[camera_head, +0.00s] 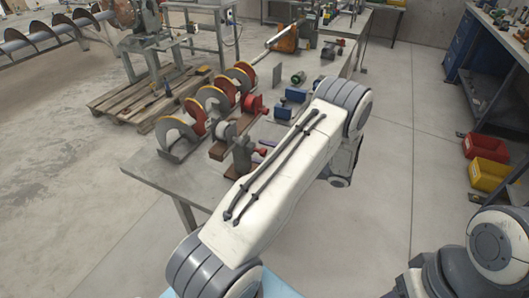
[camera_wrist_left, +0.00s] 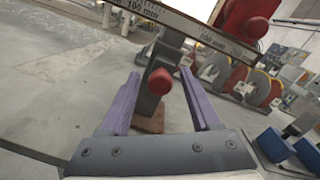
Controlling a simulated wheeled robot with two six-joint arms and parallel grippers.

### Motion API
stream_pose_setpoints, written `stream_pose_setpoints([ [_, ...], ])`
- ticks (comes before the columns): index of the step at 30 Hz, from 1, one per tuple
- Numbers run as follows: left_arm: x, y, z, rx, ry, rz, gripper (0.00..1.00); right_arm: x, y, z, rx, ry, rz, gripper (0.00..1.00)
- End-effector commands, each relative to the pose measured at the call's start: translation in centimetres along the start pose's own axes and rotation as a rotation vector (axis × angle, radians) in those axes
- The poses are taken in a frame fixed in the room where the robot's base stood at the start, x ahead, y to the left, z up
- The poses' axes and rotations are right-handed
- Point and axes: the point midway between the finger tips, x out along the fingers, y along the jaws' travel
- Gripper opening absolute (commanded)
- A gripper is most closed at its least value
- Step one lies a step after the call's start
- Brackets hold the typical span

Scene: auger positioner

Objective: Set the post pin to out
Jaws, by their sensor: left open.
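The post pin shows as a red knob (camera_wrist_left: 160,82) on the front of a dark grey post (camera_wrist_left: 163,60) in the left wrist view. My left gripper (camera_wrist_left: 161,76) has its purple fingers spread on both sides of the knob, with visible gaps. I cannot tell how far the pin is drawn out. In the head view the post (camera_head: 243,158) stands on a brown base at the near part of the bench, with my left gripper (camera_head: 264,149) just right of it. My arm partly hides that spot. My right gripper is outside the view.
A bar with a millimetre scale (camera_wrist_left: 200,33) and a second red knob (camera_wrist_left: 252,29) sits above the fingers. Red and yellow bins (camera_head: 487,176) stand at right.

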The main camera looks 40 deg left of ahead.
Motion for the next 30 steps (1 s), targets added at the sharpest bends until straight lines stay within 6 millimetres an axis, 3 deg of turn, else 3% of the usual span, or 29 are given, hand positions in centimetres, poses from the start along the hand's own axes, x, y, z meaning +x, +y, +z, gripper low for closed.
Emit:
stream_pose_setpoints([
  [1, -0.01, 0.01, -0.01, 0.000, 0.000, 0.000, 0.64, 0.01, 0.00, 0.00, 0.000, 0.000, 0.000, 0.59],
  [2, -0.01, 0.01, 0.00, 0.000, 0.000, 0.000, 0.56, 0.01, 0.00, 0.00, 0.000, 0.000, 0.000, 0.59],
  [6, -0.03, 0.01, 0.00, 0.000, 0.000, 0.000, 0.02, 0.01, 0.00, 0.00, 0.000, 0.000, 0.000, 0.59],
  [7, -0.03, 0.02, 0.00, 0.000, 0.000, 0.001, 0.00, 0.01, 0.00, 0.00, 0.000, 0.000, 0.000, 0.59],
  [30, -0.01, 0.11, 0.00, 0.002, -0.001, 0.003, 0.00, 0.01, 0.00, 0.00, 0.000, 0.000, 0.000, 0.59],
])
